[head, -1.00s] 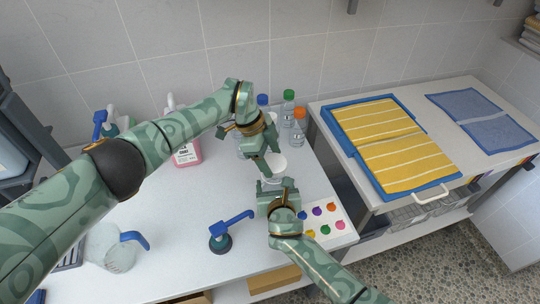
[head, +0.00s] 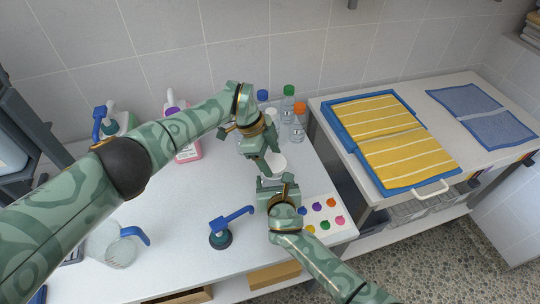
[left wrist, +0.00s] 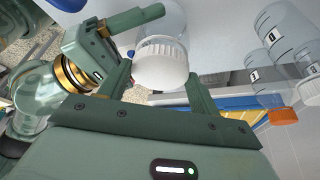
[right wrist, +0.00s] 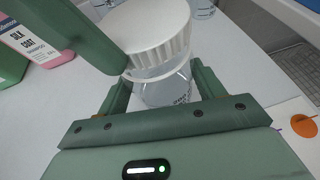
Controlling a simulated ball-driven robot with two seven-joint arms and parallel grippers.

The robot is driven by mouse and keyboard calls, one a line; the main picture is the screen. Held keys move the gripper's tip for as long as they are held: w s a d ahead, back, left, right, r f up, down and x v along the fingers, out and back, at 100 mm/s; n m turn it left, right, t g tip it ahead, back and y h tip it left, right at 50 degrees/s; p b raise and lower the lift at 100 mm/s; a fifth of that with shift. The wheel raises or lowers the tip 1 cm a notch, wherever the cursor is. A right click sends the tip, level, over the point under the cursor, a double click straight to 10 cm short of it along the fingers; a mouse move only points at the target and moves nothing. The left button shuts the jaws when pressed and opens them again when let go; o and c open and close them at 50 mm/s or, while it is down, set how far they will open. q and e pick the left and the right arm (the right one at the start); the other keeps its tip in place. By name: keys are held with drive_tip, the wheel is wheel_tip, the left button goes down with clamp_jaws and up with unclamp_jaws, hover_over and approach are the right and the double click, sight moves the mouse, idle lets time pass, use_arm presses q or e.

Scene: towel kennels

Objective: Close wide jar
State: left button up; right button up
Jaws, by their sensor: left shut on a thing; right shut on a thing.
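The wide jar is clear, with dark print; its body (right wrist: 168,90) shows between my right fingers in the right wrist view. Its broad white ribbed lid (right wrist: 150,32) sits at the jar's mouth; whether it is fully seated I cannot tell. The lid also shows in the left wrist view (left wrist: 162,62) and in the head view (head: 277,163). My left gripper (head: 267,168) comes from above and behind and is shut on the lid. My right gripper (head: 278,181) comes from the front and is shut on the jar's body, which it mostly hides in the head view.
Capped bottles, one green (head: 288,103) and one orange (head: 299,122), stand behind the jar. A pink shampoo bottle (head: 187,148) stands left. The white table's middle is clear.

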use_arm(q)
drive_tip(key=shift+f, duration=0.35)
drive_tip(key=o, duration=0.8)
drive_tip(key=shift+c, duration=0.2)
use_arm(e)
drive_tip(key=c, duration=0.5)
use_arm(q)
drive_tip(key=shift+o, duration=1.1)
drive_tip(key=shift+r, duration=0.1)
drive_tip(key=shift+r, duration=2.15)
drive_tip(key=shift+c, duration=0.2)
